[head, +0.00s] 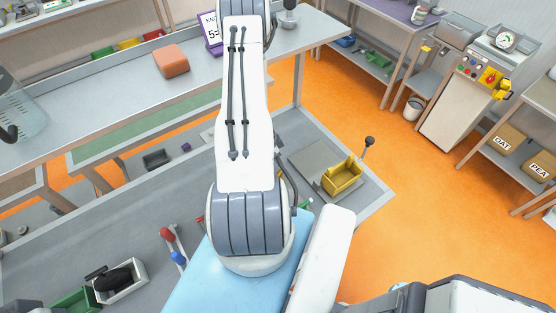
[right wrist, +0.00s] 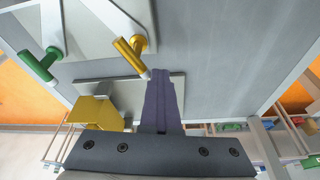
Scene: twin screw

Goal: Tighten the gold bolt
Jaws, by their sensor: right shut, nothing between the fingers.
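The gold bolt (right wrist: 130,52) shows in the right wrist view as a gold T-shaped handle on a pale shank, set at a light plate (right wrist: 95,22). A similar green bolt (right wrist: 40,66) is to its left. My right gripper (right wrist: 160,78) is shut and empty, its dark fingers together. The fingertips appear just right of the lower end of the gold handle; I cannot tell whether they touch it. In the head view my arm hides the gold bolt and the right gripper. My left gripper is in neither view.
A yellow holder (head: 342,178) sits on a grey plate (head: 313,159) at the workbench's right end, beside a black-knobbed lever (head: 368,146). Red and blue knobbed levers (head: 172,245) and a white tray (head: 131,285) are at lower left. Orange floor (head: 400,210) is clear at right.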

